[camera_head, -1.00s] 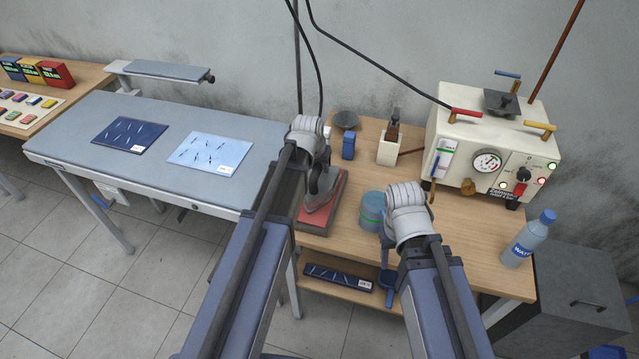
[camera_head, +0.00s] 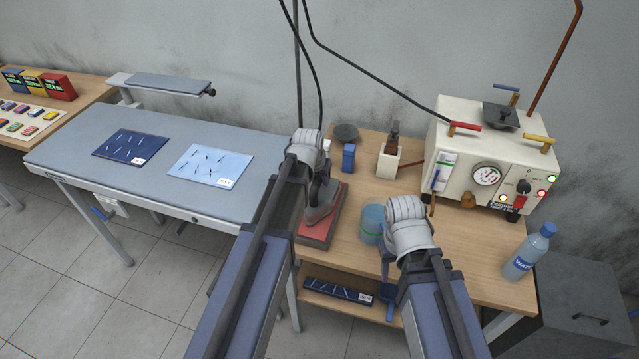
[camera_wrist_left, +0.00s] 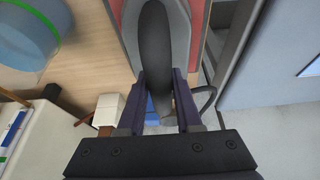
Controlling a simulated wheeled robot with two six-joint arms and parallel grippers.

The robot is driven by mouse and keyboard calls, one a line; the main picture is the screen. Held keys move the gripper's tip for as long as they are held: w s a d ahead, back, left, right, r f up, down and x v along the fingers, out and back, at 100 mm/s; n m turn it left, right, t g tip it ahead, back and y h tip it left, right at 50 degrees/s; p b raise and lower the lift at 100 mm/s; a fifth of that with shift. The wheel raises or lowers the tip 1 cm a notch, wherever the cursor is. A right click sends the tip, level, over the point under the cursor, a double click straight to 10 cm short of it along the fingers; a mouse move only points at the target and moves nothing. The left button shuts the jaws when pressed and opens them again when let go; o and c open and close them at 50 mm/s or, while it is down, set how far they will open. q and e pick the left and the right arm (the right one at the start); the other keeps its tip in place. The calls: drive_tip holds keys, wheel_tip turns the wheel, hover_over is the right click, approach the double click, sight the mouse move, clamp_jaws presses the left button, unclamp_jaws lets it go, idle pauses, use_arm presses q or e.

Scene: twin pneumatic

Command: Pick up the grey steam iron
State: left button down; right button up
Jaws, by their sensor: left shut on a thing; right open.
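The grey steam iron (camera_head: 322,203) is over the red-topped rest pad (camera_head: 316,233) at the left end of the wooden table. I cannot tell whether its sole touches the pad. My left gripper (camera_head: 313,172) is at the iron's handle. In the left wrist view the dark curved handle (camera_wrist_left: 155,50) runs between the two fingers of my left gripper (camera_wrist_left: 159,80), which are shut on it. My right gripper (camera_head: 386,243) is open beside the blue-green round container (camera_head: 371,222); its fingers are largely hidden by my own wrist.
A cream steam generator (camera_head: 470,165) with a gauge stands at the table's back right, a water bottle (camera_head: 528,250) at the right edge. A small blue box (camera_head: 348,158) and a white holder (camera_head: 389,160) stand behind the iron. A grey ironing table (camera_head: 110,170) adjoins on the left.

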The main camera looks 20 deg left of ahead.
use_arm(q)
drive_tip(key=shift+r+p, duration=4.85)
drive_tip(key=shift+r, duration=0.15)
wheel_tip(320, 180, down, 3)
drive_tip(key=b, duration=0.3)
drive_tip(key=shift+r, duration=0.1)
drive_tip(key=shift+a, duration=0.15)
